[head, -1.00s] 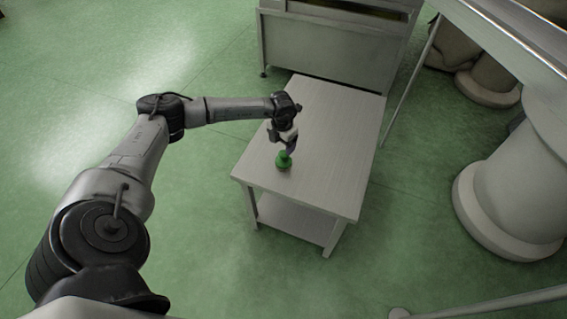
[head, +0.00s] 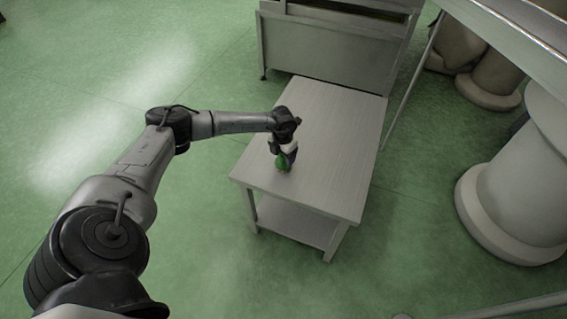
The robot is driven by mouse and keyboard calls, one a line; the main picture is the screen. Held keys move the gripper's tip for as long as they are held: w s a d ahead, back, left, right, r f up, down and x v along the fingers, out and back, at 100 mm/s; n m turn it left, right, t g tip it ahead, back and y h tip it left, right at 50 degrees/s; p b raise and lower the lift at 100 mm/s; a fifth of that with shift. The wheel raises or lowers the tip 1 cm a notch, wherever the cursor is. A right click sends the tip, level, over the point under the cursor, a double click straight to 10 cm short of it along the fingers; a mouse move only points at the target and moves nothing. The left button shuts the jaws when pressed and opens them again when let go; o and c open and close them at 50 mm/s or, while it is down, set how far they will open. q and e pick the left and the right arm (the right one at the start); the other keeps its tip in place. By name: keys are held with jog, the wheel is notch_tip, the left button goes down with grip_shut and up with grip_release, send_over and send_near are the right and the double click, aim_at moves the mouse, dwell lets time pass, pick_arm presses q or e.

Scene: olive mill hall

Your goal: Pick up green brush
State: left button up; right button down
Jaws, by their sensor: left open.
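The green brush (head: 284,166) stands on the light metal table (head: 335,130), near the table's left side. Its upper part is hidden by my left gripper (head: 283,158). My left gripper points down over the brush, with its fingers at the brush's upper part. The gripper is open; whether the fingers touch the brush is too small to tell. My right gripper is not in the picture.
A metal cabinet or machine (head: 330,48) stands behind the table. Large pale round columns (head: 515,195) stand to the right, under a metal ledge (head: 510,35). The table top is otherwise clear. Green floor lies open on the left.

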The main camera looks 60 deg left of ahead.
pick_arm(q)
grip_shut()
jog(key=shift+r+p, duration=0.3)
jog(key=shift+r, duration=0.25)
jog(key=r+p, duration=0.1)
jog(key=r, duration=0.1)
jog(key=d+r+p, duration=0.1)
jog(key=r, duration=0.1)
jog(key=shift+w+d+r, duration=0.1)
jog(key=shift+w, duration=0.1)
jog(key=w+d+r+p, duration=0.2)
jog(key=d+r, duration=0.3)
jog(key=d, duration=0.5)
jog(key=shift+w+r+p, duration=0.35)
jog(key=shift+w+r, duration=0.05)
jog(key=shift+w, duration=0.15)
